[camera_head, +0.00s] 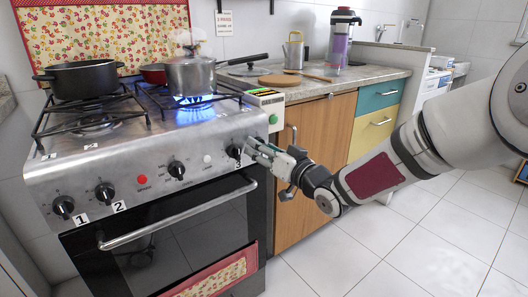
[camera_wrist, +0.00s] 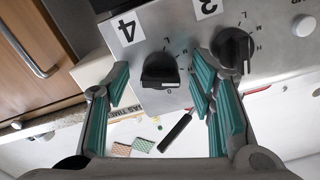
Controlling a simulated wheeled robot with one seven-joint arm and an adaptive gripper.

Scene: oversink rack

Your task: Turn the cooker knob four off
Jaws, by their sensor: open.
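The cooker (camera_head: 150,150) stands at the left with a row of black knobs on its front panel. Knob four (camera_wrist: 160,70), beside a "4" label, shows in the wrist view between my gripper's teal fingers. In the head view, my gripper hides it. My gripper (camera_head: 256,150) is open at the panel's right end, its fingers either side of knob four; I cannot tell whether they touch it. Knob three (camera_wrist: 233,47), by a "3" label, is close to the right-hand finger and partly covered. A blue flame (camera_head: 194,100) burns under the silver pot (camera_head: 190,74).
Knobs one (camera_head: 63,206) and two (camera_head: 105,191) are further left. An oven handle (camera_head: 180,215) juts out below the panel. A box with a green button (camera_head: 273,119) sits right of the cooker, beside the wooden cabinet (camera_head: 315,150). The tiled floor (camera_head: 400,240) is clear at the right.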

